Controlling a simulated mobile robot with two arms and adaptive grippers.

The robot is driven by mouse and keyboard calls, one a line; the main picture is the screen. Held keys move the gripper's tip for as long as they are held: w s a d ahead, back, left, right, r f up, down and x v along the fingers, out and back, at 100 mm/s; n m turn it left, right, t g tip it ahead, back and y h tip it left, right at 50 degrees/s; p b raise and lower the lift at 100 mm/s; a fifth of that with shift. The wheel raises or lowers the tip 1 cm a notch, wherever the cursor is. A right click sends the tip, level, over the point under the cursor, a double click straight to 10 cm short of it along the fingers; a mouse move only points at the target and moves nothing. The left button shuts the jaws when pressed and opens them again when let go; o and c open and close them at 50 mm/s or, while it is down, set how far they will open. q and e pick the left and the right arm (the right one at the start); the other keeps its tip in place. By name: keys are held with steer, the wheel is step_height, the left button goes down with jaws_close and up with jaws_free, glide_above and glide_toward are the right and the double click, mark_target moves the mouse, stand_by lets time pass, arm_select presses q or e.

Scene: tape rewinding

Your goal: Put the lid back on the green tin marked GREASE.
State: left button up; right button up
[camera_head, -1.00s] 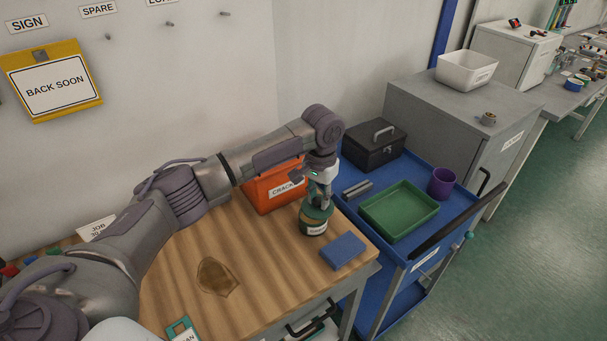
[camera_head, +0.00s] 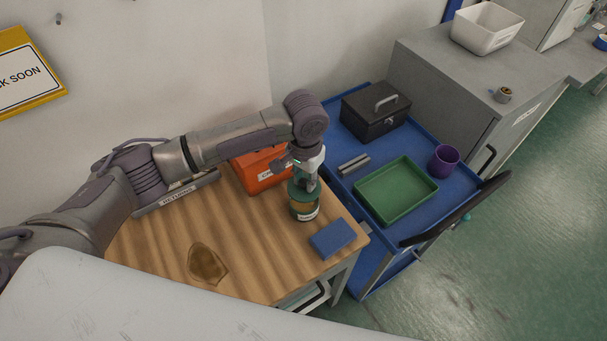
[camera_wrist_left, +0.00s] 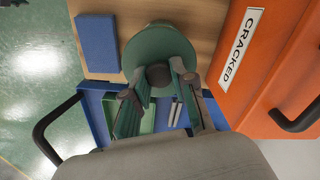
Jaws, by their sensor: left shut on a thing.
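The green tin (camera_head: 304,210), with a small white label too small to read, stands upright near the right end of the wooden bench. My left gripper (camera_head: 308,181) points down over it, shut on the dark knob of the round green lid (camera_head: 298,190). In the left wrist view, the lid (camera_wrist_left: 160,45) shows as a flat green disc with the knob between my fingertips (camera_wrist_left: 158,73). A tan band shows between lid and tin label; I cannot tell whether the lid rests on the tin or hangs just above it. My right gripper is not in view.
An orange bin (camera_head: 262,178) marked CRACKED stands close behind the tin. A blue block (camera_head: 332,238) lies just right of it. A brown stain (camera_head: 206,263) marks the bench top. Beyond the bench edge, a blue cart (camera_head: 340,125) holds a green tray (camera_head: 396,211), black box and purple cup.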

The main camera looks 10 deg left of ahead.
arm_select(q)
steer(key=shift+f+b, duration=0.35)
steer(key=shift+f, duration=0.25)
steer(key=f+b, duration=0.2)
steer(key=b, duration=0.1)
steer(key=shift+w+f, duration=0.2)
steer(key=shift+f, duration=1)
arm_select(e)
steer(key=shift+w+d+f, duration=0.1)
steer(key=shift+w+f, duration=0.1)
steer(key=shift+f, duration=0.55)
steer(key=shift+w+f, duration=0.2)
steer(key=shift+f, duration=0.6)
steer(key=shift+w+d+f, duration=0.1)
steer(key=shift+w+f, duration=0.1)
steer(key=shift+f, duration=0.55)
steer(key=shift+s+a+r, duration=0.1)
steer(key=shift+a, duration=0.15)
arm_select(q)
steer(key=shift+p, duration=0.5)
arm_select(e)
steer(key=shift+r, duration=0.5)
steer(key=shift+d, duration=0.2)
arm_select(q)
steer(key=shift+r, duration=0.1)
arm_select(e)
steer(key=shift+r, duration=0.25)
